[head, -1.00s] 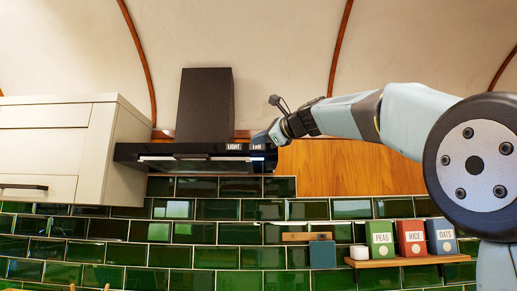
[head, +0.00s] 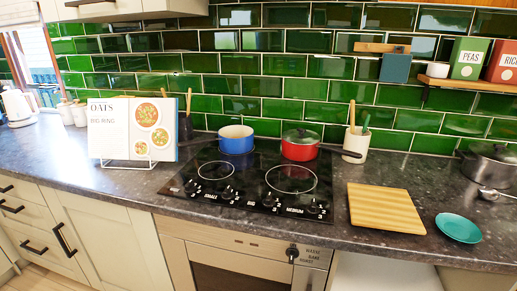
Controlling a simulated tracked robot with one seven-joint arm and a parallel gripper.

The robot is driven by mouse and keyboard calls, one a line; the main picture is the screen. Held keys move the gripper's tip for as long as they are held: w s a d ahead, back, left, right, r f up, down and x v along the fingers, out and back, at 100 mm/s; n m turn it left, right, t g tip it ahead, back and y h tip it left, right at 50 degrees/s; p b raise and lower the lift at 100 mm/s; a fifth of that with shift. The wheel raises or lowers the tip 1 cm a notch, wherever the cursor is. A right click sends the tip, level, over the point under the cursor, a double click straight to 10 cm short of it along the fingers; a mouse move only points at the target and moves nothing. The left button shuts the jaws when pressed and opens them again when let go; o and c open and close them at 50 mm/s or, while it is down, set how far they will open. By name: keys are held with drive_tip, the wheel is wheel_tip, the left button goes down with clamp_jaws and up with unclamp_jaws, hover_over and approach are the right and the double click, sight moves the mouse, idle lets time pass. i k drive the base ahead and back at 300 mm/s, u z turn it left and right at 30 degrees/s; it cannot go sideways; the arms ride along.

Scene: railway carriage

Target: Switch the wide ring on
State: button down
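A black glass hob (head: 258,185) is set in the dark worktop. Two bare rings show at its front: a smaller left one (head: 216,170) and a wider right one (head: 291,179). A blue pot (head: 236,140) stands at the back left and a lidded red pan (head: 300,146) at the back right, hiding what is under them. Several black knobs line the front edge, including a left one (head: 191,187) and a right one (head: 316,207). Small labels there seem to read SMALL, BIG and MEDIUM; their match to knobs is unclear. My gripper is not in view.
An open cookbook (head: 115,132) reading OATS, BIG RING stands left of the hob. A wooden board (head: 385,208), a teal plate (head: 458,228) and a dark pot (head: 488,168) are to the right. A utensil holder (head: 356,144) stands behind the board. An oven (head: 238,265) is below the hob.

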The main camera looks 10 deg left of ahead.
sight(190, 187)
drive_tip(key=z, duration=1.5)
drive_tip(key=i, duration=0.15)
drive_tip(key=u, duration=3)
